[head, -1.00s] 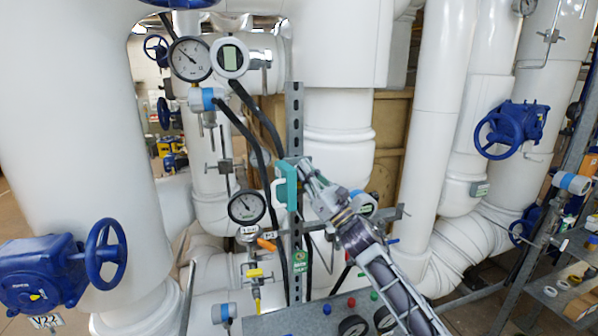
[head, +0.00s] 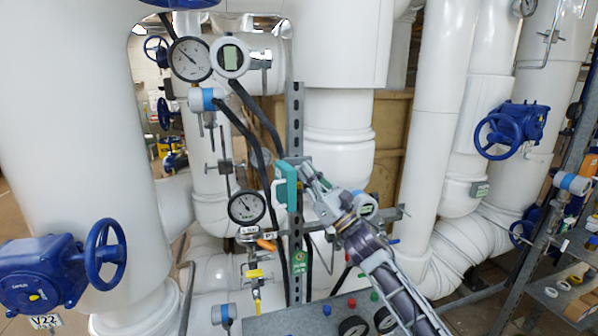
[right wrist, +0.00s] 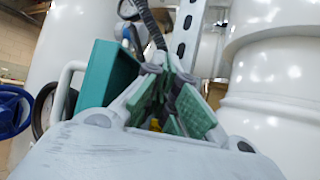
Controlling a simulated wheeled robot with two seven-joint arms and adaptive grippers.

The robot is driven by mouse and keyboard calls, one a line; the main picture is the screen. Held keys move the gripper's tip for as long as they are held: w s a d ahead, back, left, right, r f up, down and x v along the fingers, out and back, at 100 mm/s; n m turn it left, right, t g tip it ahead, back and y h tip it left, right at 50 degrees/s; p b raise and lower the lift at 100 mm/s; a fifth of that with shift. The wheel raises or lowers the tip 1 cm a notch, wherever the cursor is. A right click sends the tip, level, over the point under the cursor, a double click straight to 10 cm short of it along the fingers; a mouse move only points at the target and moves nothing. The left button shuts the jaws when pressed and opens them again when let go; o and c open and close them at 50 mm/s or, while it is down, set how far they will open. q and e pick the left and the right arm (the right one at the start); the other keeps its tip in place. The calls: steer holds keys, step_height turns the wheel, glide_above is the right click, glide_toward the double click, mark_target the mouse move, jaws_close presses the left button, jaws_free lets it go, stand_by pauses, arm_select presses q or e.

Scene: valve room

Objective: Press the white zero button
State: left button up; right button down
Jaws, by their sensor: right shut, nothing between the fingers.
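I cannot make out a white zero button in either view. A teal box-shaped device (head: 286,186) is fixed at the upright slotted metal rail in the head view. It also shows in the right wrist view (right wrist: 108,75), left of the fingers. My right gripper (head: 308,170) is shut and empty, its tip close beside the teal device; I cannot tell whether they touch. In the right wrist view the green-padded fingers of my right gripper (right wrist: 165,88) come together in front of the rail. The teal device's front face is turned away from the head view. My left gripper is not in view.
The slotted rail (head: 295,120) stands behind the gripper, with black hoses beside it. A dial gauge (head: 246,207) hangs left of it. A grey panel (head: 290,320) with coloured buttons and dials lies below my arm. Large white pipes (head: 340,150) flank the space.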

steer(key=shift+s+d, duration=0.25)
steer(key=shift+s, duration=0.55)
steer(key=shift+s+d, duration=0.25)
steer(key=shift+s, duration=0.55)
steer(key=shift+s+d, duration=0.25)
steer(key=shift+s, duration=0.55)
